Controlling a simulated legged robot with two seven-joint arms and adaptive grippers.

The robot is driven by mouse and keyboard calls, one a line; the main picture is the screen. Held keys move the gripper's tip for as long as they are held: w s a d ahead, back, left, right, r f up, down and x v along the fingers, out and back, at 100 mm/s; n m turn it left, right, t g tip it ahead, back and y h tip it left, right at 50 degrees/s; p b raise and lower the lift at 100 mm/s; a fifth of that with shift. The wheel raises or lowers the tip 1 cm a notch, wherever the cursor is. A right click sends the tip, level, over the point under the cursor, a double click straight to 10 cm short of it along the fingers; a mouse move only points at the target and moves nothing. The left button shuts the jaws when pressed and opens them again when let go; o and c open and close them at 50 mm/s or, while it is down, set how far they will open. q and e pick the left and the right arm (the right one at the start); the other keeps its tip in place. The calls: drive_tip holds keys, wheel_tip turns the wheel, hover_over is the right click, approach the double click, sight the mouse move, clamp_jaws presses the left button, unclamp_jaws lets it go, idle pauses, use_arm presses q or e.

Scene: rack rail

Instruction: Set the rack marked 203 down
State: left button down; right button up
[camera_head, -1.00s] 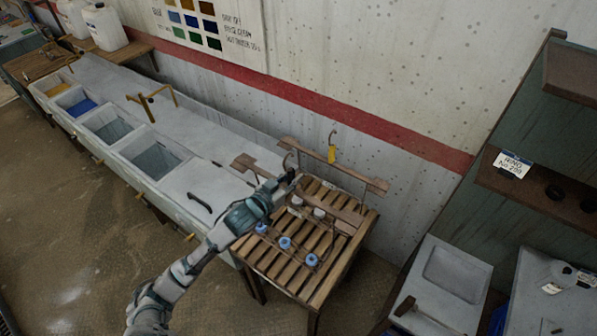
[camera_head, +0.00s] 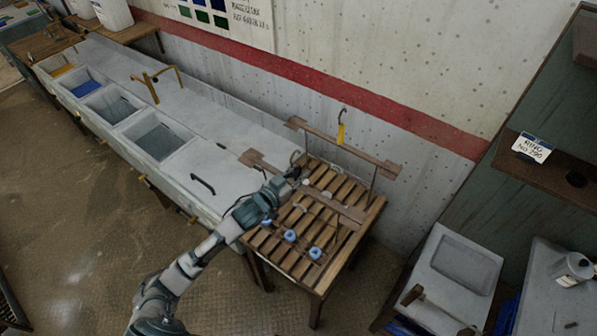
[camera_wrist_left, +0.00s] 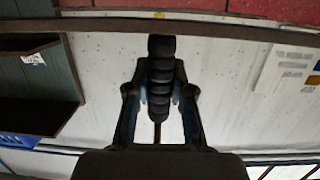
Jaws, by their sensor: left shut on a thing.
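A brown wooden rack stands over a slatted wooden table (camera_head: 280,256). Its upper rail (camera_head: 352,151) carries a hook with a yellow tag (camera_head: 341,133), and a lower bar (camera_head: 340,208) crosses the slats. Several small blue pieces (camera_head: 290,235) show near its front. I cannot read a number on it. My left gripper (camera_head: 294,176) is at the rack's left end. In the left wrist view the fingers (camera_wrist_left: 158,95) are shut on a dark ribbed grip (camera_wrist_left: 160,75), with a brown rail (camera_wrist_left: 230,28) beyond. Whether the rack touches the slats is unclear. My right gripper is out of view.
A long grey bench (camera_head: 205,172) with open bins runs left of the table. The wall with a red stripe (camera_head: 300,80) is close behind.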

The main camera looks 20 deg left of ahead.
use_arm(q)
drive_tip(key=shift+a+r, duration=0.1)
drive_tip(key=shift+a, duration=0.5)
drive_tip(key=shift+a+f, duration=0.2)
drive_tip(key=shift+a, duration=0.1)
drive_tip(key=c, duration=1.5)
unclamp_jaws()
drive_tip(key=shift+d, duration=0.15)
drive_tip(key=o, duration=0.4)
drive_tip(key=shift+d, duration=0.15)
drive_tip(key=shift+o, duration=0.8)
drive_tip(key=shift+d, duration=0.4)
drive_tip(key=o, duration=0.4)
drive_tip(key=shift+f, duration=0.1)
drive_tip(key=o, duration=0.4)
drive_tip(key=shift+a, duration=0.1)
drive_tip(key=shift+o, duration=0.7)
drive_tip(key=shift+a, duration=0.45)
drive_tip(key=shift+d, duration=0.35)
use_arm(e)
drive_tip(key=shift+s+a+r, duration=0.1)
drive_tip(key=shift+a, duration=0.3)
